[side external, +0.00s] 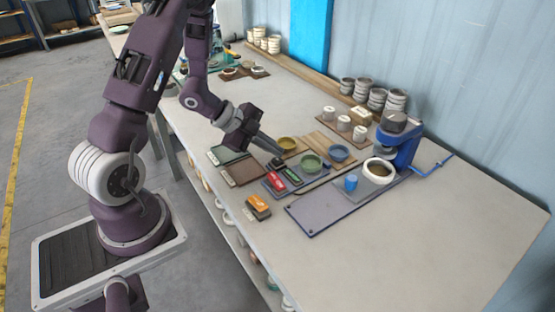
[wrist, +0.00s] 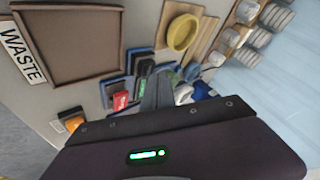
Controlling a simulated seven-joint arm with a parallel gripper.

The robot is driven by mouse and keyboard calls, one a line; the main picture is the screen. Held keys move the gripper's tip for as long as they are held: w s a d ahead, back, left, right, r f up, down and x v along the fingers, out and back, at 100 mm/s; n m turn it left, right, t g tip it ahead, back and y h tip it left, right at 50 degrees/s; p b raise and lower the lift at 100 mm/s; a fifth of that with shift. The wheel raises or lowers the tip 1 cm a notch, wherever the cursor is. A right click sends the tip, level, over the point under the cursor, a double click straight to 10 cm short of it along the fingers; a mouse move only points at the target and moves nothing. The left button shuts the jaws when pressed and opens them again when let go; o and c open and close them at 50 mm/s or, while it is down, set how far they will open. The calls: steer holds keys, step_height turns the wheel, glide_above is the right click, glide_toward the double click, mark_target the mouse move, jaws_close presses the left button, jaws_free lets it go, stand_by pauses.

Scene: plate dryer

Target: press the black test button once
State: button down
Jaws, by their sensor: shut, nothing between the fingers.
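A small control group with a red piece (side external: 278,181) and a green piece (side external: 292,174) sits on a dark blue base near the table's middle. A small black piece (side external: 277,163) lies just behind the red one; it may be the black test button, but it is too small to be sure. My gripper (side external: 279,151) is shut and empty. Its fingertips are above and just behind this group; I cannot tell whether they touch it. In the wrist view the shut fingers (wrist: 157,88) partly hide the group, with the red piece (wrist: 121,100) left of them.
Yellow (side external: 286,143), green (side external: 311,162) and blue (side external: 338,152) bowls stand close behind. A brown tray (wrist: 70,45) lies beside a "WASTE" label (wrist: 22,52). An orange-topped block (side external: 258,204) and a blue machine (side external: 404,150) stand nearby. The right table end is clear.

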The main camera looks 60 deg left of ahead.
mark_target(274, 160)
steer(key=shift+f, duration=0.7)
stand_by(0.6)
steer(key=shift+r, duration=0.95)
steer(key=shift+r, duration=2.5)
